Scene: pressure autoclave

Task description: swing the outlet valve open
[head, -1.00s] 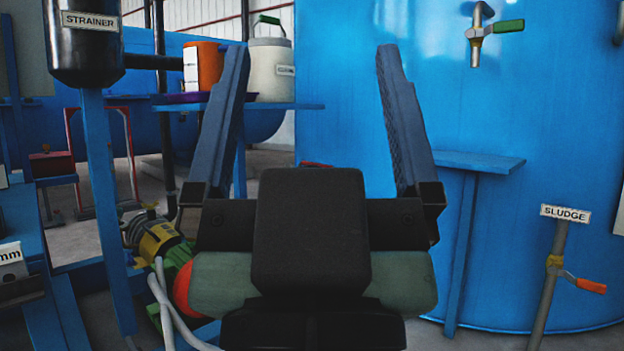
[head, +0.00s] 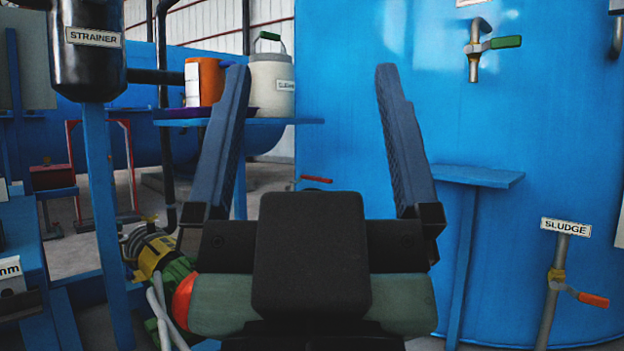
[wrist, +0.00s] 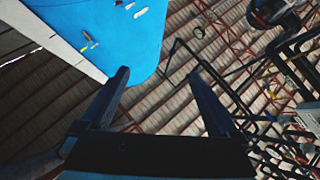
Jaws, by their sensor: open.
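No label reading "outlet" is legible, so I cannot tell which valve it is. A green-handled valve (head: 505,43) is on the blue tank (head: 345,110) at upper right; its label (head: 474,2) is cut off by the top edge. A valve with an orange handle (head: 592,299), labelled SLUDGE, is at lower right. A red handle (head: 317,179) shows low on the tank, between my fingers. My gripper (head: 311,69) is open and empty, fingers pointing up, apart from every valve. In the wrist view my gripper (wrist: 158,75) points toward the roof, with small valves (wrist: 88,42) on the tank at upper left.
A blue shelf (head: 478,176) juts from the tank at right. A blue stand (head: 300,121) at left holds an orange container (head: 207,82) and a white jug (head: 271,85). A black strainer vessel (head: 88,65) and a yellow-green pump (head: 160,260) stand at left.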

